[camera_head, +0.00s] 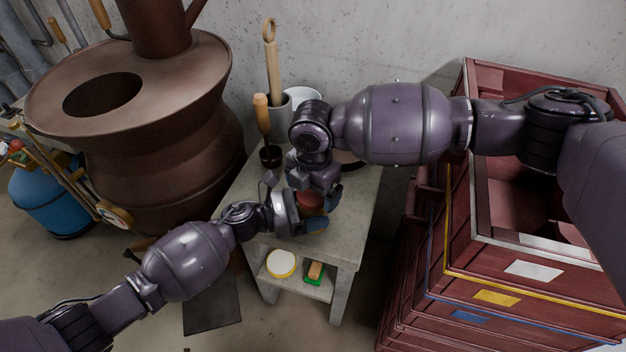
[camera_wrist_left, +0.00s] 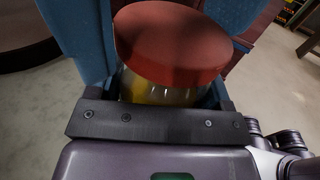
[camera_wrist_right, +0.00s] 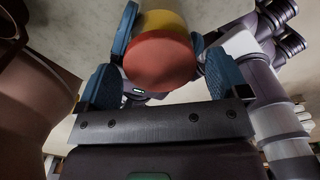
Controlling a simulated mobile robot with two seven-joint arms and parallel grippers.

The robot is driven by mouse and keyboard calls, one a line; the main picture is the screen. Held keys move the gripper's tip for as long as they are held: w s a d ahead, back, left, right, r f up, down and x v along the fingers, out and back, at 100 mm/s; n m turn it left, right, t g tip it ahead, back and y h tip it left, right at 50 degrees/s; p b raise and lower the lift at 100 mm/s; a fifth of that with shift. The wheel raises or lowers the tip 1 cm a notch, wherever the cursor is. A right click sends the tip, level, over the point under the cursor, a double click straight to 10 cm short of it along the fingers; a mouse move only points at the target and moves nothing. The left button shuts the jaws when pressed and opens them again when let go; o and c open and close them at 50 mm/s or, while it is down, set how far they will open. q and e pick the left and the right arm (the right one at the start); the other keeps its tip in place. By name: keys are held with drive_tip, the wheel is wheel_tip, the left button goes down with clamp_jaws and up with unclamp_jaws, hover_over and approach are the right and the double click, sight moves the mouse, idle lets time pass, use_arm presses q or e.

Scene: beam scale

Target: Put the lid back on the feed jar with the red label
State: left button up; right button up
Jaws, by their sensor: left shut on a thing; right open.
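A glass jar with yellow contents shows in the left wrist view (camera_wrist_left: 160,92), between my left gripper's blue fingers. A round red lid (camera_wrist_left: 172,42) sits on its top; I cannot tell whether it is fully seated. My left gripper (camera_head: 303,212) is shut on the jar above the table. My right gripper (camera_wrist_right: 163,80) is open, its fingers on either side of the red lid (camera_wrist_right: 160,62) and apart from it. In the head view the grippers mostly hide the jar and only a red patch (camera_head: 309,202) shows. No red label is visible.
The small grey table (camera_head: 357,215) holds a utensil pot (camera_head: 283,122) and a dark cup with a wooden handle (camera_head: 270,155). A round white-and-yellow item (camera_head: 281,263) and a green brush-like item (camera_head: 315,273) lie on the lower shelf. Red crates (camera_head: 455,235) stand right, a rusty stove (camera_head: 165,130) left.

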drive_tip(key=c, duration=1)
drive_tip(key=shift+o, duration=0.2)
drive_tip(key=m, duration=0.4)
drive_tip(key=shift+m, duration=0.4)
drive_tip(key=m, duration=0.4)
drive_tip(key=shift+m, duration=0.4)
drive_tip(key=o, duration=1)
drive_tip(key=shift+r, duration=2.25)
